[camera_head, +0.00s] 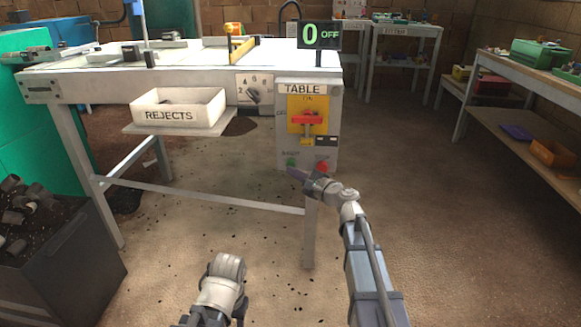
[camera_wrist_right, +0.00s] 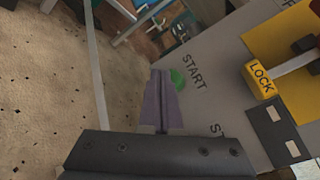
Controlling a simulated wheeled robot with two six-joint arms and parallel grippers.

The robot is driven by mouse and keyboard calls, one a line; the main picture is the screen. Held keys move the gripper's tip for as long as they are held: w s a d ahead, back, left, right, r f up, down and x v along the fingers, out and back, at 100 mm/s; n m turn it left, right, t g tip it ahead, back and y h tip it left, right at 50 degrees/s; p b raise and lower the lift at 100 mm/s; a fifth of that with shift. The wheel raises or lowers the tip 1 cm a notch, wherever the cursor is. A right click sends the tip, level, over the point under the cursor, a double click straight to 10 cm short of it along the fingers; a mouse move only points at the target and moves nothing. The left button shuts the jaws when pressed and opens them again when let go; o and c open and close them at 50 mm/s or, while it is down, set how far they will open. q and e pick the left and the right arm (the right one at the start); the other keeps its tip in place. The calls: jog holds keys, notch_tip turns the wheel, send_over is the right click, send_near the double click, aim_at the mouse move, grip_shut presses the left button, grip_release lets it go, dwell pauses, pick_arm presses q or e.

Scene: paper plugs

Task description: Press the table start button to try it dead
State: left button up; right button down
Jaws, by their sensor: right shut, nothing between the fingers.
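The green start button (camera_head: 291,162) is low on the left of the pale TABLE control box (camera_head: 325,108). In the right wrist view the green button (camera_wrist_right: 178,78) sits beside the word START, partly covered by my fingertips. My right gripper (camera_head: 297,174) is shut and empty, its purple fingers (camera_wrist_right: 161,100) at the button; I cannot tell whether they touch it. The red switch handle (camera_head: 307,118) lies crosswise on its yellow plate. The display (camera_head: 320,36) reads 0 OFF. My left gripper (camera_head: 228,268) is low in front, its fingers not clear.
A red button (camera_head: 322,166) sits right of the green one. A yellow LOCK tab (camera_wrist_right: 262,80) is on the panel. The REJECTS tray (camera_head: 178,122) and a dial (camera_head: 253,95) are left of the box. A dark bin (camera_head: 75,265) stands lower left. Floor on the right is clear.

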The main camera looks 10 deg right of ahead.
jog(key=shift+w+d, duration=0.2)
jog(key=shift+w, duration=0.3)
dwell(0.6)
dwell(0.3)
jog(key=shift+s+a, duration=0.3)
jog(key=shift+s, duration=0.6)
jog(key=s, duration=0.2)
jog(key=s+a, duration=0.1)
jog(key=s, duration=0.2)
jog(key=shift+a, duration=0.2)
dwell(0.4)
